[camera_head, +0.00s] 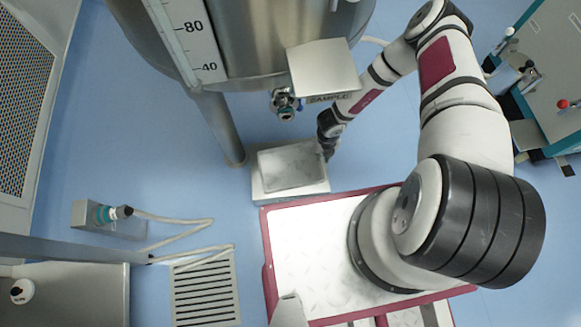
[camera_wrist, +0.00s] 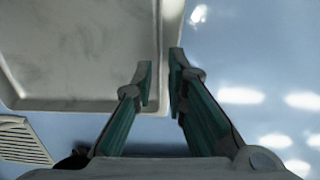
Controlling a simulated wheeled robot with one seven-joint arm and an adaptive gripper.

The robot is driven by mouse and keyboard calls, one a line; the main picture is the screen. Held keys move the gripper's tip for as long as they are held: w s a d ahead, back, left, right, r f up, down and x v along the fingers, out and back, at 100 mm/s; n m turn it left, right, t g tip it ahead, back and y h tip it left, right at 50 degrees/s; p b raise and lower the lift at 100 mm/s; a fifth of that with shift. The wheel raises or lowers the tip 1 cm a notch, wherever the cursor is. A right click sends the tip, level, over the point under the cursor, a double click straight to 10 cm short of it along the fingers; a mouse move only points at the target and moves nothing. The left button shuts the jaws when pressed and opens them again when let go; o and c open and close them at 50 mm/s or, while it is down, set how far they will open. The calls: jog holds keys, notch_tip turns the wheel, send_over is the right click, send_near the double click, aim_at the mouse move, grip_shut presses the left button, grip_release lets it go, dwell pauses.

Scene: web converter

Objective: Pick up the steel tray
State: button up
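The steel tray (camera_head: 289,166) is a shallow grey rectangular tray with a raised rim, in the middle of the head view below the steel tank. In the wrist view the tray (camera_wrist: 85,50) fills the upper left, with its inside facing me. My gripper (camera_wrist: 160,75) has its fingers close together on either side of the tray's right wall, near the lower right corner. The left finger is inside the tray and the right one outside. In the head view my gripper (camera_head: 327,148) is at the tray's right edge, and its fingertips are too small to make out.
A steel tank (camera_head: 265,40) and its leg (camera_head: 218,125) stand behind the tray, with a valve (camera_head: 285,103) and a sample plate (camera_head: 325,68) above it. My base is just below the tray. Blue floor (camera_head: 185,165) is clear to the left, up to a hose (camera_head: 180,220).

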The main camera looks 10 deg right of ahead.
jog(key=f+b, duration=0.2)
jog(key=f, duration=0.3)
jog(key=shift+w+b, duration=0.3)
jog(key=shift+b, duration=0.1)
jog(key=shift+r, duration=0.1)
grip_shut()
